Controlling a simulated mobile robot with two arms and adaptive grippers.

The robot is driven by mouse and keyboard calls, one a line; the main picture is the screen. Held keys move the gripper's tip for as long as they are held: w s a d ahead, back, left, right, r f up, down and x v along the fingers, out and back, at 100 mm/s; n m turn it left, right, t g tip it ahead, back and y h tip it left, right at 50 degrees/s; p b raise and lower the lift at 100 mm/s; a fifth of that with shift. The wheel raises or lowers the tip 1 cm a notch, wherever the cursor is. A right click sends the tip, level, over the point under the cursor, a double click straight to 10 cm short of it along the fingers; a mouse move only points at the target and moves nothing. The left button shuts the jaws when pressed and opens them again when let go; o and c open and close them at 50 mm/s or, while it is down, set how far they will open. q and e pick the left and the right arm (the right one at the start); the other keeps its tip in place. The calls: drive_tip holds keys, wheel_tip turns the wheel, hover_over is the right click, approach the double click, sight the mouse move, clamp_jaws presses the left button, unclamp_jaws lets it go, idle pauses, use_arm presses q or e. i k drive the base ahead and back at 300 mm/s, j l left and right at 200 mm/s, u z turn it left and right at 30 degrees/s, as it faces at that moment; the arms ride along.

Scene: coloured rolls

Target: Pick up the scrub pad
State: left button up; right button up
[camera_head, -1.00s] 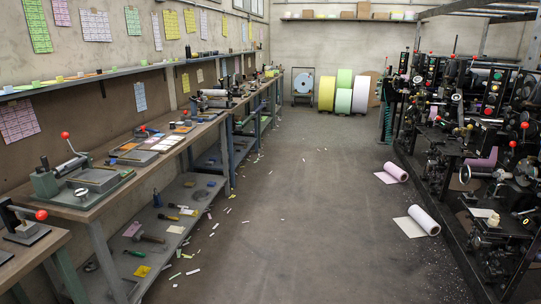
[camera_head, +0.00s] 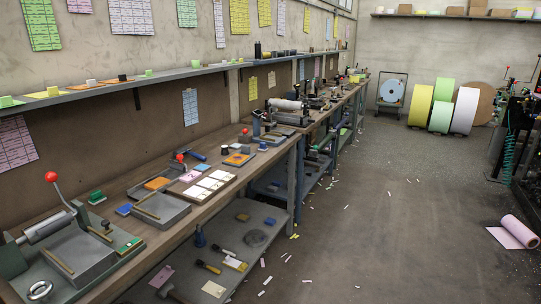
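I cannot tell for certain which thing is the scrub pad. A small green block (camera_head: 97,197) lies on the workbench behind the press with the red-knobbed lever. A small blue block (camera_head: 124,209) lies on the bench just right of it. On the lower shelf lie a yellow-and-dark pad-like piece (camera_head: 243,217) and a blue piece (camera_head: 270,221). Neither of my grippers shows in this view.
A workbench (camera_head: 215,196) runs along the left wall with presses and trays on it. A narrow wall shelf (camera_head: 180,75) hangs above. The floor (camera_head: 390,235) on the right is mostly clear, with paper scraps and a pink roll (camera_head: 518,231). Large coloured rolls (camera_head: 465,110) stand at the back.

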sight(263, 148)
drive_tip(key=i+l+u, duration=0.15)
drive_tip(key=i, duration=0.7)
